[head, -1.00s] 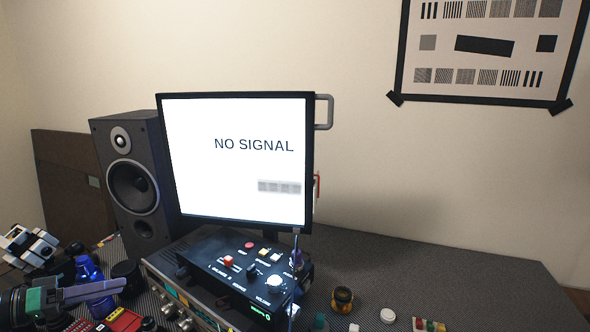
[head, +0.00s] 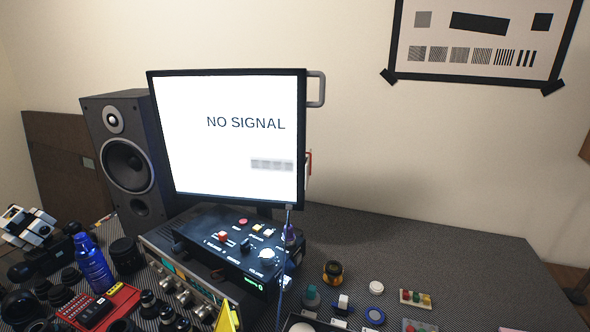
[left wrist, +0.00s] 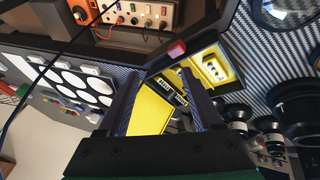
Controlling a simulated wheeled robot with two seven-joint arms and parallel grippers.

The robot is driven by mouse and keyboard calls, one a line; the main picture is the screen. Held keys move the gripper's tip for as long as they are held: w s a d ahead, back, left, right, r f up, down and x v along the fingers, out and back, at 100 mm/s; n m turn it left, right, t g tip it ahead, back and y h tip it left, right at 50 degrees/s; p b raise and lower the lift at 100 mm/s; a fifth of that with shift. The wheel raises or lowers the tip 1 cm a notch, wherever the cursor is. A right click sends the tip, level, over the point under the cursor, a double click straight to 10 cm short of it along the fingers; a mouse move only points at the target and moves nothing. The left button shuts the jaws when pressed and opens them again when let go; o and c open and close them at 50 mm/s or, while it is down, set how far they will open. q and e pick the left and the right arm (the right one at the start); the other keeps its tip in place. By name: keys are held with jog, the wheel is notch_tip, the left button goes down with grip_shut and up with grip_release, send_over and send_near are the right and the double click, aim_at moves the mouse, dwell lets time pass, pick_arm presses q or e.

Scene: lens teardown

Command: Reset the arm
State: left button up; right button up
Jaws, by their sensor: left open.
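My left gripper (left wrist: 160,108) shows in the left wrist view, its two dark fingers spread apart. Nothing is held between them. Beyond the gap are a yellow tray (left wrist: 152,112) and a small dark item with light markings (left wrist: 170,92); I cannot tell how far below the fingers they are. Neither gripper shows in the head view, and my right gripper is in no view.
A monitor (head: 232,140) reading "NO SIGNAL" stands behind a black control box (head: 235,250). A speaker (head: 128,165) stands left. A blue bottle (head: 93,265), a red tray (head: 120,298) and several lenses crowd the left. The bench's back right is clear.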

pick_arm(q)
jog(key=s+d+r+y, duration=0.2)
jog(key=s+d+y, duration=0.15)
jog(key=s, duration=0.25)
jog(key=s+f+g+b, duration=0.1)
jog(key=s+f+b, duration=0.15)
jog(key=f, duration=1.25)
jog(key=s+f+b, duration=0.1)
jog(key=f+b, duration=0.3)
jog(key=f, duration=1.1)
jog(key=s+a+f+g+b, duration=0.1)
jog(key=s+a+f+b, duration=0.1)
jog(key=s+f, duration=1.3)
jog(key=shift+s+a+f+b, duration=0.15)
jog(key=shift+a+f+b, duration=0.25)
jog(key=shift+f+b, duration=0.35)
jog(key=shift+f, duration=0.1)
